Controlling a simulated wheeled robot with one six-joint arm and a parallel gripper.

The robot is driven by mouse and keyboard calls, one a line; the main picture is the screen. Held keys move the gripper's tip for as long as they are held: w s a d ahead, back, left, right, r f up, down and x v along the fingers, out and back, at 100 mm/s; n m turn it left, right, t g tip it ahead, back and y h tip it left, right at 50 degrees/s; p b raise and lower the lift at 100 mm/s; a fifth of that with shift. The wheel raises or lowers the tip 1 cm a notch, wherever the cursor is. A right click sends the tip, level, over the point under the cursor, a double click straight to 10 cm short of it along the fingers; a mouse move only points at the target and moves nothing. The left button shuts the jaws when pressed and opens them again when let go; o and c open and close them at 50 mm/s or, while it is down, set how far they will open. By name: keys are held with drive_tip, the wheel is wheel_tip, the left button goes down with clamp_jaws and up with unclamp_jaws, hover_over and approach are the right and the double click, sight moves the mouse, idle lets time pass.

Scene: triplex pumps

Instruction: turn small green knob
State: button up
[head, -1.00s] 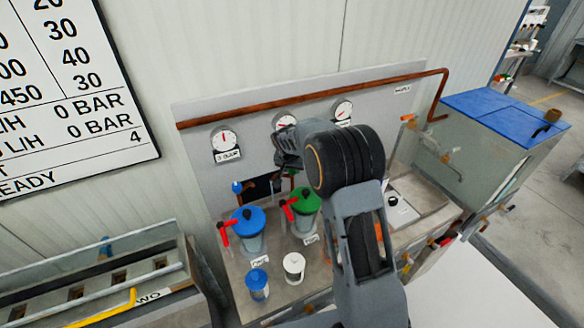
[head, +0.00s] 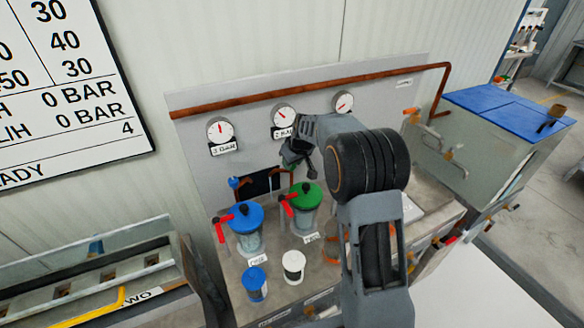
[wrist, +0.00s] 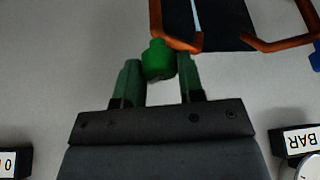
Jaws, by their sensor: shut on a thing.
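The small green knob (wrist: 158,62) shows in the wrist view, at the end of an orange-brown pipe on the grey panel. My gripper (wrist: 158,68) has one finger on each side of it and is shut on it. In the head view my gripper (head: 293,158) is at the panel, below the middle gauge and above the large green-lidded container (head: 305,196). The gripper hides most of the knob there.
A blue-lidded container (head: 241,218) with a red handle stands left of the green one. A small blue jar (head: 255,285) and a white jar (head: 293,266) are in front. A copper pipe (head: 250,102) runs above the gauges (head: 220,130).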

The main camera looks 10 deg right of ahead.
drive_tip(key=n+y+b, duration=0.1)
drive_tip(key=n+b, duration=0.1)
drive_tip(key=n, duration=0.1)
drive_tip(key=shift+f+n+g, duration=0.1)
drive_tip(key=shift+n+g, duration=0.2)
drive_tip(key=shift+n+g+y+b, duration=0.5)
drive_tip(key=shift+n+b, duration=0.35)
drive_tip(key=shift+n, duration=0.65)
drive_tip(key=o, duration=0.9)
drive_tip(key=shift+d+r, duration=0.1)
drive_tip(key=shift+r, duration=0.1)
drive_tip(key=v, duration=1.3)
drive_tip(key=shift+r, duration=0.3)
drive_tip(key=shift+w, duration=0.1)
